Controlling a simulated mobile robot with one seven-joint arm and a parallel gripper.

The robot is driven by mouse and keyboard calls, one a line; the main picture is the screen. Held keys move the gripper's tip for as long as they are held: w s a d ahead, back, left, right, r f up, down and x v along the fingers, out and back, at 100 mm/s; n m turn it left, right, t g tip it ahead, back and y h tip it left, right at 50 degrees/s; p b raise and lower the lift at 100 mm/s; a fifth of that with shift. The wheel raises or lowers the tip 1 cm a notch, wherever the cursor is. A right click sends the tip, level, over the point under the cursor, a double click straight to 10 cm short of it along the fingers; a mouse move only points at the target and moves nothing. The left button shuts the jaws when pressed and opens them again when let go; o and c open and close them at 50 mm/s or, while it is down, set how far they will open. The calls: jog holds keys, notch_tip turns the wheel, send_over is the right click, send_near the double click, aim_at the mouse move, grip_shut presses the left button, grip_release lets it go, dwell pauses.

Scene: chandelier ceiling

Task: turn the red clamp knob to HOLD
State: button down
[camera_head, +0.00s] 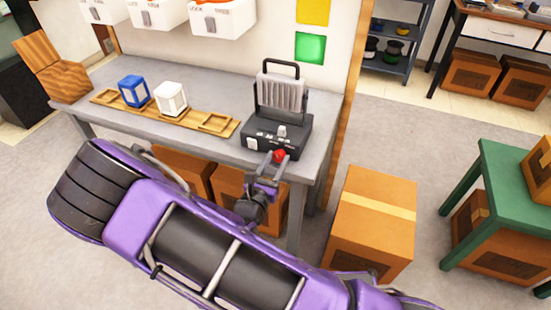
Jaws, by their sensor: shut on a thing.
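The red clamp knob (279,156) is on the front of a dark grey clamp device (268,138) at the right end of the grey workbench. The device has a handle and a ribbed upright plate on top, and small labels on its front panel that are too small to read. My gripper (278,161) is at the device's front edge, shut on the red knob, with a finger on each side of it. The knob's turn position and the HOLD mark cannot be made out.
A wooden rack (205,121) on the workbench (225,85) holds a blue block (133,91) and a white block (171,99). Switch boxes (222,18) hang on the wall above. Cardboard boxes (372,220) stand on the floor below and to the right. A green table (515,165) is at the right.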

jog(key=m, duration=0.4)
jog(key=shift+d+m, duration=0.1)
jog(key=shift+m, duration=0.2)
jog(key=m+b, duration=0.1)
jog(key=m, duration=0.3)
jog(key=shift+f+b, duration=0.1)
jog(key=shift+b, duration=0.3)
jog(key=shift+s+m, duration=0.1)
jog(key=shift+m, duration=0.2)
jog(key=shift+c, duration=2.1)
grip_release()
jog(key=shift+d, duration=0.1)
